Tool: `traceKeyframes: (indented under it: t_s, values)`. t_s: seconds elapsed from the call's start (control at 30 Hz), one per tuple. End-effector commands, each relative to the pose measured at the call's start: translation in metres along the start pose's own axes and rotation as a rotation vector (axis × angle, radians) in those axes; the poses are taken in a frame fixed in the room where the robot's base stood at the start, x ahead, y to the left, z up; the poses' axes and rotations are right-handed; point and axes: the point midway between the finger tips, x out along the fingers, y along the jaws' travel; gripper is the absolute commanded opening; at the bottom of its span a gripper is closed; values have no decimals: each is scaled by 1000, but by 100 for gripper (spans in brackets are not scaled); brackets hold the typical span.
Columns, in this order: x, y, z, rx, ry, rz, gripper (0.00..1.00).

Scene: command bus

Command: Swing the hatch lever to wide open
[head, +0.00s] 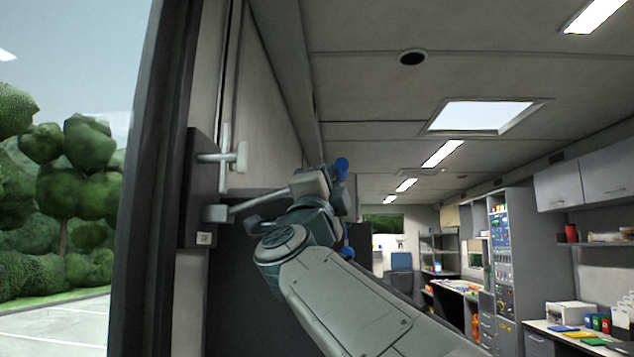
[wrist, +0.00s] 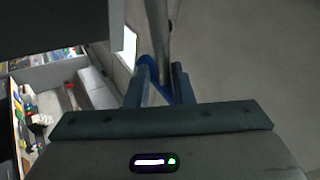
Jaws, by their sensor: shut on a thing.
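The hatch lever (head: 262,198) is a pale grey rod in the head view. It runs right and slightly up from a small pivot block (head: 214,213) on the dark frame plate at the left wall. My gripper (head: 335,185) is at the rod's far right end, partly hidden by my own wrist. In the wrist view, the lever (wrist: 157,35) comes down from the top as a grey bar between the two fingers of my gripper (wrist: 159,82), which is shut on it. Blue shows at the grip. The exact contact is hidden in the head view.
A T-shaped grey handle (head: 229,158) sticks out just above the lever's pivot. The wall panel (head: 265,110) is close above the lever. On the right, a counter (head: 572,338) with boxes and a tall cabinet (head: 500,260) line the bus. The aisle beyond my arm looks open.

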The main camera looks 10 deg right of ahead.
Motion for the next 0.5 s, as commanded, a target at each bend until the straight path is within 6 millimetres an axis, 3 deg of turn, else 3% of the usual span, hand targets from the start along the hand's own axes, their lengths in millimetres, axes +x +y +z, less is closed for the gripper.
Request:
traceKeyframes:
  t_s: [0.03,0.23,0.27,0.33,0.5]
  values:
    - [2,-2,-10,-4,22,-4,0]
    - [2,-2,-9,-5,21,-5,0]
    - [2,-2,-9,-4,21,-5,29]
    - [2,-2,-9,-4,20,-5,49]
    - [1,-3,-6,0,15,-5,52]
